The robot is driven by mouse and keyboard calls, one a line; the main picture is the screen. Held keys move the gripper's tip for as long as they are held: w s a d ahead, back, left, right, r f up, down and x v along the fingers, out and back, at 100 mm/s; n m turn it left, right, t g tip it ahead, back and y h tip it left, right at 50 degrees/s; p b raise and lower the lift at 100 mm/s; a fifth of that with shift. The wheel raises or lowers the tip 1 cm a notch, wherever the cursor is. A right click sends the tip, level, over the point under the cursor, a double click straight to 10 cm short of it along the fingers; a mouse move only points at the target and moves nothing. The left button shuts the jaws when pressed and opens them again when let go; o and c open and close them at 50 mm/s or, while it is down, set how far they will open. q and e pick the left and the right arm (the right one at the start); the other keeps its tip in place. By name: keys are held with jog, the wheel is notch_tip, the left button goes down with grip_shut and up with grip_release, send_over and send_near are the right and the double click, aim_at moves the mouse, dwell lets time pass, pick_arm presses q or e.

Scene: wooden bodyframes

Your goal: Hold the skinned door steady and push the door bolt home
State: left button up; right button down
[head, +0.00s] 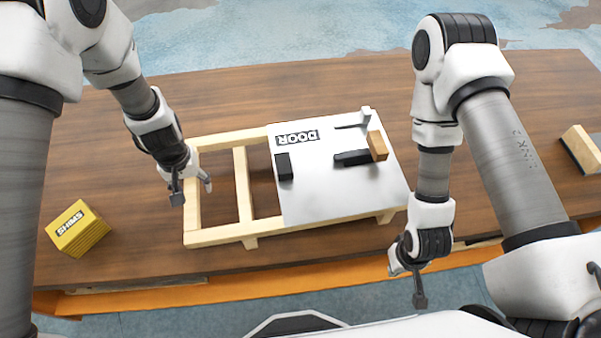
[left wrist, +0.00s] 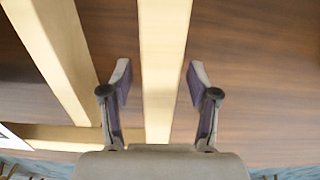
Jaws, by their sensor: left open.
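The door is a light wooden frame (head: 243,185) lying flat on the table, its right part covered by a silver skin (head: 320,200) labelled DOOR. On the skin are a dark bar (head: 350,158) against a tan wooden block (head: 377,146), a light grey upright piece (head: 366,117) with a thin dark strip, and a black block (head: 284,167). I cannot tell for sure which is the bolt. My left gripper (head: 193,192) is open at the frame's left end rail; in the left wrist view its fingers stand either side of the rail (left wrist: 164,60), apart from it. My right gripper (head: 409,283) hangs near the table's front edge, away from the door.
A yellow SHIMS box (head: 77,228) stands at the left of the table. A wood-and-dark block (head: 582,148) lies at the far right. The brown tabletop (head: 250,90) behind the door is clear.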

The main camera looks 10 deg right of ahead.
pick_arm(q)
grip_shut()
jog(key=shift+r, duration=0.1)
dwell(0.4)
jog(key=shift+s, duration=0.1)
dwell(0.7)
